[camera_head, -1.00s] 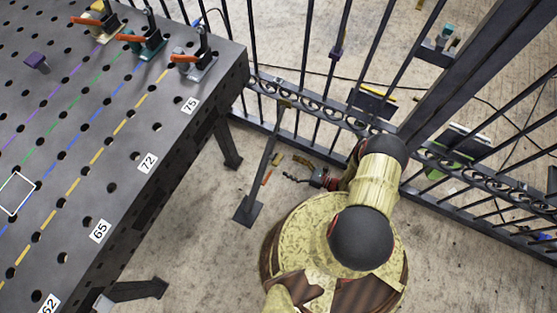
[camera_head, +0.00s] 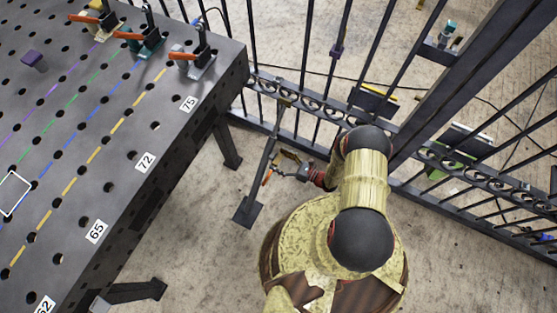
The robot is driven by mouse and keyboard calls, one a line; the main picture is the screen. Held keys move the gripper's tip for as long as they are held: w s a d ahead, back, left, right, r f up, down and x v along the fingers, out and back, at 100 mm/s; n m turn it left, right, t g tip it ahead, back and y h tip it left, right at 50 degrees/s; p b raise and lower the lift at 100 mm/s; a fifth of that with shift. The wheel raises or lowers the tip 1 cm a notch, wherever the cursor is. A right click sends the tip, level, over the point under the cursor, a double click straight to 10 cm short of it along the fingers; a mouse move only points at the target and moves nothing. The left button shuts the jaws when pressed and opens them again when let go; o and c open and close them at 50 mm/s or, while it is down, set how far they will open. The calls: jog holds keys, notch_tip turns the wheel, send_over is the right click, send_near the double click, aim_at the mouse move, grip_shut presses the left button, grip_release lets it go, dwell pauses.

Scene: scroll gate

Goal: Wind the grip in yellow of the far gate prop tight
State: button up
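The gate prop (camera_head: 264,175) is a dark slanted bar that rises from a flat foot plate on the floor to the scroll gate. A small orange grip (camera_head: 267,177) shows low on the bar. My gripper (camera_head: 279,162) is right beside the bar, a little above the orange grip, with its fingers spread apart toward the bar. The yellow grip is hard to make out now; the gripper fingers overlap its place. I cannot tell whether the fingers touch it.
The dark iron gate (camera_head: 313,103) with scrollwork runs behind the prop, with a thick post (camera_head: 440,85) to the right. A perforated work table (camera_head: 75,150) with several orange-handled clamps fills the left. Bare concrete floor lies between the table and my base.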

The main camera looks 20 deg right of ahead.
jog(key=shift+c, duration=1.2)
jog(key=c, duration=0.8)
jog(key=shift+c, duration=0.3)
jog(key=shift+n, duration=0.3)
jog(key=n, duration=0.4)
jog(key=shift+n, duration=0.3)
jog(key=n, duration=0.4)
jog(key=shift+n, duration=0.3)
jog(key=n, duration=0.4)
jog(key=shift+a, duration=0.1)
jog(key=n, duration=0.4)
jog(key=shift+s+n, duration=0.1)
jog(key=shift+n, duration=0.3)
jog(key=shift+f, duration=0.1)
